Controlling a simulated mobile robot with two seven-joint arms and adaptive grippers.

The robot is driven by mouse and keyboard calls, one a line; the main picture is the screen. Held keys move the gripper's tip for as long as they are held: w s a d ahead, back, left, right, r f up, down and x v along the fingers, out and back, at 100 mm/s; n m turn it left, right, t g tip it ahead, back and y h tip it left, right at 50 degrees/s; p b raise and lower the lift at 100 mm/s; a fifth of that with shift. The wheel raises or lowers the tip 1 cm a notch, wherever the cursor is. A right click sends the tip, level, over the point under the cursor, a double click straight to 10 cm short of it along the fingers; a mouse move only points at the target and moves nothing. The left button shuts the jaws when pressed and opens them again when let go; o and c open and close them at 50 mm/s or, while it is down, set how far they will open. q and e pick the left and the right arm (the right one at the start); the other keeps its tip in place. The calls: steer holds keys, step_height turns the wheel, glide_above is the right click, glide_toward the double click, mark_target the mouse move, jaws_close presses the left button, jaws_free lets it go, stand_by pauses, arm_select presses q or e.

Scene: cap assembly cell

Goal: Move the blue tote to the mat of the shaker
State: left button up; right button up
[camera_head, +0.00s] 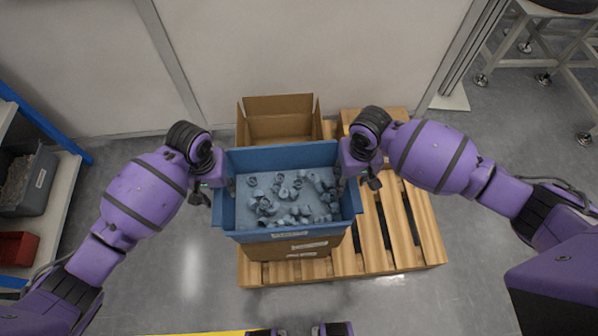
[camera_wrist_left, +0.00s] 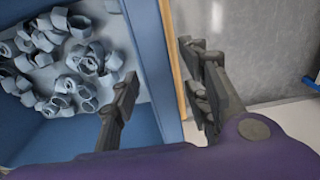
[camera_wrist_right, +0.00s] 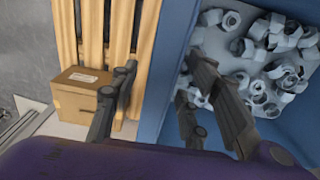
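The blue tote (camera_head: 280,158), filled with grey caps (camera_head: 290,195), sits on top of a cardboard box (camera_head: 290,250) on the wooden pallet. My left gripper (camera_head: 214,190) is at the tote's left side. In the left wrist view, its open fingers (camera_wrist_left: 160,95) stand on either side of the tote wall (camera_wrist_left: 152,50), one inside and one outside, with gaps visible. My right gripper (camera_head: 360,180) is at the tote's right side. In the right wrist view, its fingers (camera_wrist_right: 160,85) are also apart around the wall (camera_wrist_right: 168,60). The shaker and its mat are not in view.
The pallet (camera_head: 415,225) has bare slats on the right. An open cardboard box (camera_head: 280,127) stands behind the tote, near the wall. A shelf with grey (camera_head: 25,180) and red (camera_head: 15,248) bins is at left; a metal stand (camera_head: 555,55) is at upper right.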

arm_select(q)
jaws_close()
arm_select(e)
steer(key=shift+w+r, duration=0.15)
steer(key=shift+w, duration=0.05)
jaws_close()
arm_select(q)
steer(key=shift+w+r, duration=0.1)
